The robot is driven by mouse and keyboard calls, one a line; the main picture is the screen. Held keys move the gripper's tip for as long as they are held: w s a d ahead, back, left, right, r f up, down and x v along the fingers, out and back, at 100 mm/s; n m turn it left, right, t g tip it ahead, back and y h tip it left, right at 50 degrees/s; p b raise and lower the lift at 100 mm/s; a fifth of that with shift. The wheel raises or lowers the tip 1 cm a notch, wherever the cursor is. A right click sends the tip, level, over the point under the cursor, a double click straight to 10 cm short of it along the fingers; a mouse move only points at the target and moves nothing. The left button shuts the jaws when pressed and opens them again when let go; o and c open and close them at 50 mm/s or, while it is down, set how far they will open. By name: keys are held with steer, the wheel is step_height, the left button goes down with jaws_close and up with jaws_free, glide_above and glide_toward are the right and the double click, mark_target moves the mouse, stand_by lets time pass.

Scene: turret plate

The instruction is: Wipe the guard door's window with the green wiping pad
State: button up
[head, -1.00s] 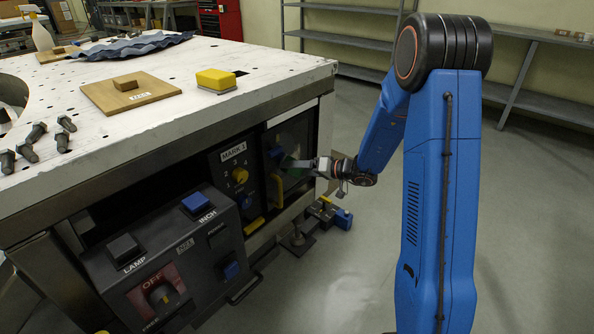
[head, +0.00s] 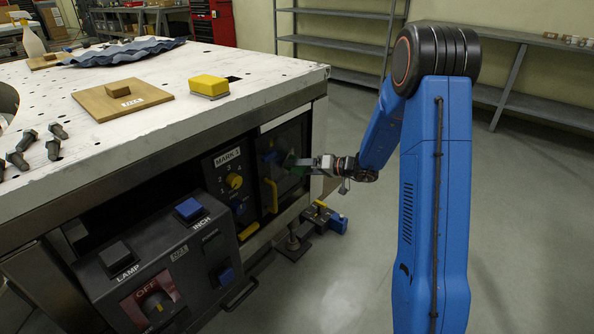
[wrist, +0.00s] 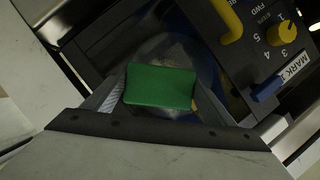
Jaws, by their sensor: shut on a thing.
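My gripper (wrist: 160,96) is shut on the green wiping pad (wrist: 160,86), which spans between its two fingers in the wrist view. In the head view my gripper (head: 304,161) is at the front of the guard door (head: 262,128), and the pad shows only as a small dark green patch. The door's dark window (head: 291,138) lies behind the pad. In the wrist view hazy, bluish window (wrist: 165,47) shows around the pad. I cannot tell whether the pad touches the window. The door's yellow handle (head: 270,195) is left of my gripper.
The MARK panel with a yellow knob (head: 234,181) is left of the door. A grey control box (head: 160,255) juts out further left. A clamp-like fixture (head: 305,228) stands below the door. A yellow block (head: 208,85) sits on the table. The floor at right is clear.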

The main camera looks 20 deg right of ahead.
mark_target(291, 170)
steer(key=shift+w+d, duration=0.65)
steer(key=shift+d, duration=0.1)
steer(key=shift+c, duration=0.4)
steer(key=shift+w+d+r, duration=0.1)
steer(key=shift+w+d, duration=0.1)
steer(key=shift+c, duration=1.3)
steer(key=shift+d+r, duration=0.25)
steer(key=shift+r, duration=0.5)
steer(key=shift+c, duration=0.5)
steer(key=shift+s+a, duration=0.75)
steer(key=shift+a, duration=0.35)
steer(key=shift+s+a, duration=0.75)
steer(key=shift+a, duration=0.35)
steer(key=shift+s+a, duration=0.75)
steer(key=shift+a, duration=0.35)
steer(key=shift+r, duration=0.75)
steer(key=shift+w+d, duration=0.5)
steer(key=shift+d, duration=0.3)
steer(key=shift+w+d, duration=0.5)
steer(key=shift+d, duration=0.3)
steer(key=shift+w+d, duration=1.25)
steer(key=shift+d, duration=0.2)
steer(key=shift+s+d, duration=0.1)
